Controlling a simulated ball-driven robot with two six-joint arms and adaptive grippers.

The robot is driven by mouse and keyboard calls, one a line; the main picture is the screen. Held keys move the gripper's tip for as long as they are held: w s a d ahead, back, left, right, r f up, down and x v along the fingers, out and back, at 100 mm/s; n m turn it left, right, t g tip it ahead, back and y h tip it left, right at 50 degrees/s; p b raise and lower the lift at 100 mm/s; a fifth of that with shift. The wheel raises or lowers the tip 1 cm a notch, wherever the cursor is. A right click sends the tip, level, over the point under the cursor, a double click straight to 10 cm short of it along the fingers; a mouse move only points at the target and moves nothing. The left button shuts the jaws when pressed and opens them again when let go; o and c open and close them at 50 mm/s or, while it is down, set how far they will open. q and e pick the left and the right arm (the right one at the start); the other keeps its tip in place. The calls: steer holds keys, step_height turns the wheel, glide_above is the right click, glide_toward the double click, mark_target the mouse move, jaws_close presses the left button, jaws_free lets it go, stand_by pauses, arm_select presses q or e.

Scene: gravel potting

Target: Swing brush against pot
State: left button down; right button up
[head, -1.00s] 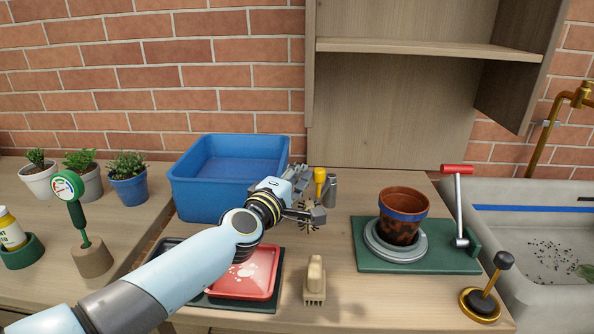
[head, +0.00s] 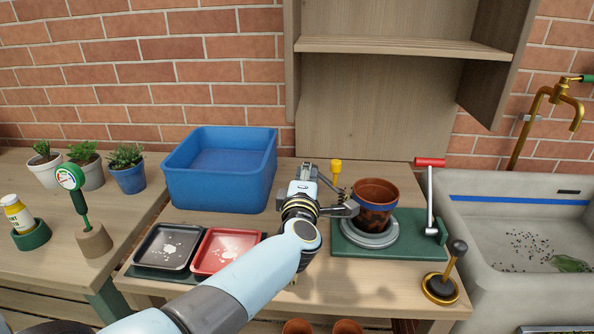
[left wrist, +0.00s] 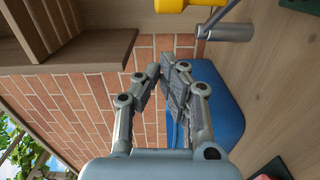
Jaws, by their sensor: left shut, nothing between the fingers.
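The terracotta pot (head: 376,190) with a blue band stands tilted on a grey round plate (head: 368,232) on a green base. A small dark bristled brush (head: 343,193) shows close to the pot's left side; touching cannot be told, as my wrist partly covers it. A yellow knob (head: 336,166) rises just above the brush and shows at the top of the left wrist view (left wrist: 185,4), beside a grey cylinder (left wrist: 230,32). My left gripper (head: 309,172) is shut and empty, left of the knob; its fingers meet in the left wrist view (left wrist: 163,80). My right gripper is not in view.
A blue tub (head: 220,185) stands at the back left, with black (head: 166,247) and red (head: 225,250) trays before it. Right of the pot are a red-handled crank (head: 430,195), a black-knobbed stand (head: 442,285) and a sink (head: 530,230). A wooden shelf (head: 400,46) hangs behind.

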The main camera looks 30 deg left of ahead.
arm_select(q)
steer(key=shift+w+d+f+b, duration=0.1)
steer(key=shift+w+d, duration=0.35)
steer(key=shift+d, duration=0.2)
steer(key=shift+w+d+r+b, duration=0.1)
steer(key=shift+w+d+b, duration=0.05)
steer(key=shift+w+d, duration=0.45)
steer(key=shift+w+d+f+b, duration=0.1)
steer(key=shift+w+d, duration=0.25)
steer(key=shift+d, duration=0.4)
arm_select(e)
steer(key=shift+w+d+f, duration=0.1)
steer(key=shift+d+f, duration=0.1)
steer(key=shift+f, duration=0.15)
arm_select(q)
step_height(320, 180, up, 10)
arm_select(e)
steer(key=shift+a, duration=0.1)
